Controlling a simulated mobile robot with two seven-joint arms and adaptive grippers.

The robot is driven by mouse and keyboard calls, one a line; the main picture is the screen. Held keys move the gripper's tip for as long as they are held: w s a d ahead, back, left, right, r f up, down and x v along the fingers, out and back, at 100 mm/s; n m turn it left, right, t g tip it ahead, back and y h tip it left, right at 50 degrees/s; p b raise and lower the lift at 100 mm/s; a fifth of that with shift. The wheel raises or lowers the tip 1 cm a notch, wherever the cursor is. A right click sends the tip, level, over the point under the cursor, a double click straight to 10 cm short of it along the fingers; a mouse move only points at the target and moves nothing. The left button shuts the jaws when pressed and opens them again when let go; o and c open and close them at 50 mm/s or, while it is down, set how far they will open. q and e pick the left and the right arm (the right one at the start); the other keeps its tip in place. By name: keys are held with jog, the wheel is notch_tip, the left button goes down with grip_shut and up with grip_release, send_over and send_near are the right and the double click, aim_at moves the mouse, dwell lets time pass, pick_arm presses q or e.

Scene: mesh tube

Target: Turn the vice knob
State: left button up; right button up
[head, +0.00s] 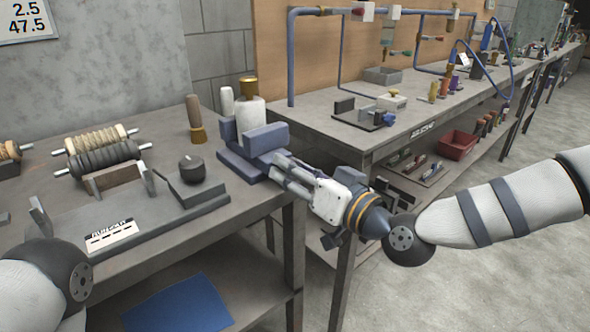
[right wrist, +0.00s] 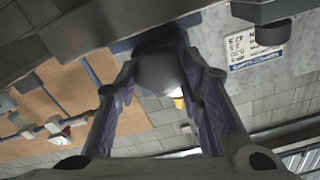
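The blue-grey vice (head: 265,138) sits at the right front corner of the near workbench. My right gripper (head: 277,162) reaches it from the front right, its fingers pointing at the vice's near side. In the right wrist view a dark rounded knob (right wrist: 162,72) lies between the spread fingertips, close to both pads. I cannot tell whether the pads press on it. In the head view the gripper hides the knob. My left arm shows only in part at the lower left; its gripper is out of view.
A bottle with a brass cap (head: 249,105) stands just behind the vice. A wooden-handled tool (head: 195,118) and a dark round-topped piece (head: 192,169) are to its left. Wound rollers (head: 103,155) lie farther left. A second bench (head: 400,125) stands beyond a gap on the right.

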jog(key=shift+o, duration=1.1)
